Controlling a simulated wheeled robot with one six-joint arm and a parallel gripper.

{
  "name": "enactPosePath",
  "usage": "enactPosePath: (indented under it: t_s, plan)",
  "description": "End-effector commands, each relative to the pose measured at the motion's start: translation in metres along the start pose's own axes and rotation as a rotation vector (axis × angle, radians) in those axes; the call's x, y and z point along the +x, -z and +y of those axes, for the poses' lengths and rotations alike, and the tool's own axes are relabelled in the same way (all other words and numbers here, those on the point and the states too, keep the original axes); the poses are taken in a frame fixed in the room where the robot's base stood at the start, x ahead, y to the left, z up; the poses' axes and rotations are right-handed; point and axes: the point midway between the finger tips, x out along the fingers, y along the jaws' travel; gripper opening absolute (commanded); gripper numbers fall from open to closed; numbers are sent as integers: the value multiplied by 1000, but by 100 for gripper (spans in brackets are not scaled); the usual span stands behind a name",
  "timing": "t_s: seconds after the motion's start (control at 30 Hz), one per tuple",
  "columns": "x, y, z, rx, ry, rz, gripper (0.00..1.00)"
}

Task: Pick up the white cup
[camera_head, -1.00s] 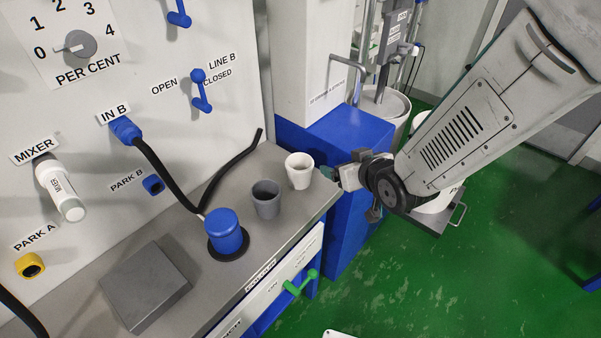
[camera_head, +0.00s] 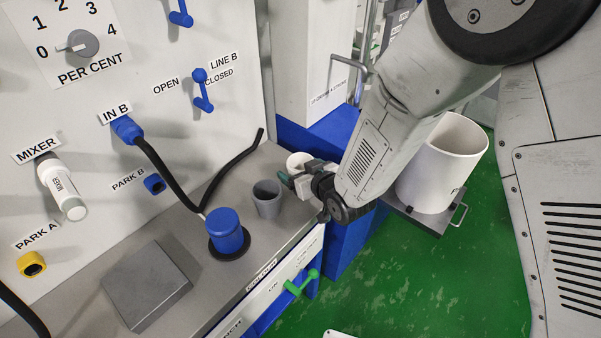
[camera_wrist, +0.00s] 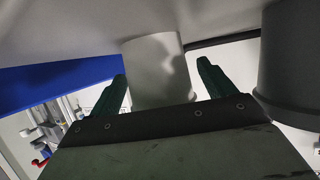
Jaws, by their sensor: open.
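The white cup (camera_head: 298,160) stands upright on the grey bench top, near its right end. My gripper (camera_head: 287,180) is in front of it and hides its lower part in the head view. In the wrist view the white cup (camera_wrist: 158,68) shows between the two dark green fingers of my open gripper (camera_wrist: 160,82). I cannot tell how far the fingertips reach along the cup.
A grey cup (camera_head: 267,199) stands close on the left; it looms at the right of the wrist view (camera_wrist: 290,65). A white bucket (camera_head: 438,165) stands right of my arm.

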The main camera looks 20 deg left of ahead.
Motion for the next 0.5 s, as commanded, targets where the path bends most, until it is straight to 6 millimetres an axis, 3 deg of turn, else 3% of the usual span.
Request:
enactPosePath:
  t_s: [0.23, 0.4, 0.5]
  plan:
    - [1, 0, 0, 0, 0, 0, 79]
    - [1, 0, 0, 0, 0, 0, 34]
    - [1, 0, 0, 0, 0, 0, 33]
